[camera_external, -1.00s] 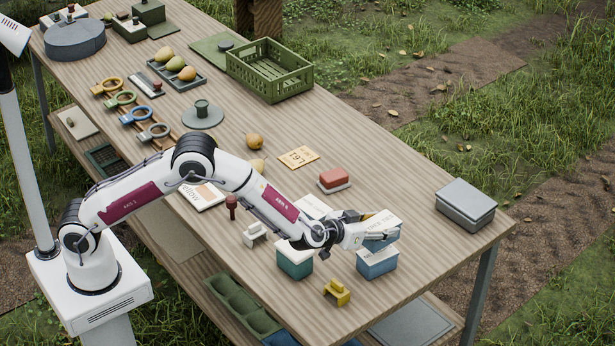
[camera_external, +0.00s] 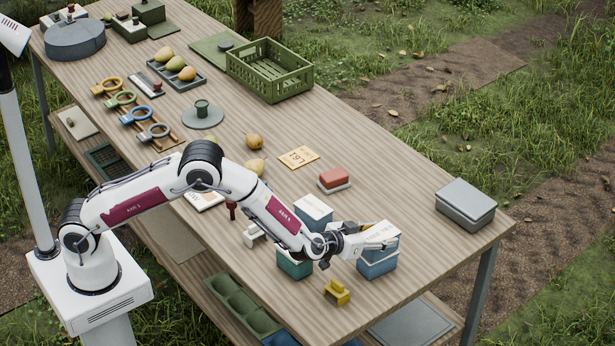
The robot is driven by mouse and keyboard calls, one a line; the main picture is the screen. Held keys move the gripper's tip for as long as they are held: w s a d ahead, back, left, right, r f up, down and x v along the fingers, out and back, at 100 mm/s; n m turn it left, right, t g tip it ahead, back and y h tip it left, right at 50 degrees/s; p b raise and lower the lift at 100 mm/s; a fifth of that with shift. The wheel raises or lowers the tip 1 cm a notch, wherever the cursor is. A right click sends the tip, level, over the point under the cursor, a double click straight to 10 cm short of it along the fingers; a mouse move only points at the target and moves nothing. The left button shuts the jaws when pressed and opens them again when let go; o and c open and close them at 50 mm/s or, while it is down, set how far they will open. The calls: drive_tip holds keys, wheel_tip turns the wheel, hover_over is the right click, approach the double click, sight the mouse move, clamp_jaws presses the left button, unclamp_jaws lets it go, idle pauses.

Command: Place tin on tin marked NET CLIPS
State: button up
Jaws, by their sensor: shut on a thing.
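My gripper (camera_external: 362,243) is shut on a light blue tin with a pale lid (camera_external: 381,233) near the front right of the table. The held tin is directly above a darker blue tin (camera_external: 376,267) and looks level; I cannot tell whether the two touch. A green tin (camera_external: 294,266) stands to the left, partly behind my wrist. Another blue tin with a white lid (camera_external: 313,207) stands just behind it. The lettering on the lids is too small to read, so I cannot tell which tin is marked NET CLIPS.
A yellow block (camera_external: 337,292) lies in front of the tins. A red-topped block (camera_external: 334,180) and a grey box (camera_external: 466,205) stand behind and to the right. The table between the tins and grey box is clear.

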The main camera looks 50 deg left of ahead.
drive_tip(key=o, duration=1.3)
drive_tip(key=shift+f, duration=0.15)
drive_tip(key=shift+c, duration=0.2)
drive_tip(key=shift+s+r, duration=0.1)
drive_tip(key=shift+r, duration=0.1)
drive_tip(key=v, duration=1.1)
drive_tip(key=shift+s+r, duration=0.2)
drive_tip(key=shift+s, duration=0.15)
